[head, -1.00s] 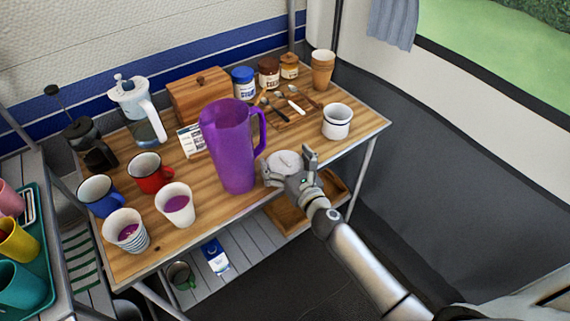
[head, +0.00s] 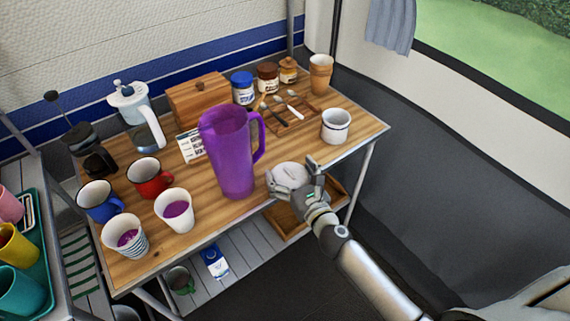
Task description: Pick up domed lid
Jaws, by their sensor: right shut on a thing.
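The domed lid (head: 291,172) is a round white lid with a small raised knob, at the front edge of the wooden table, right of the purple pitcher (head: 228,155). My right gripper (head: 296,181) is shut on the lid, with one finger on its left side and one on its right. I cannot tell whether the lid touches the tabletop. The pitcher stands upright and has a handle on its right side. My left gripper is not in view.
A white mug (head: 336,126) stands near the right end. A wooden tray (head: 285,219) lies on the lower shelf.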

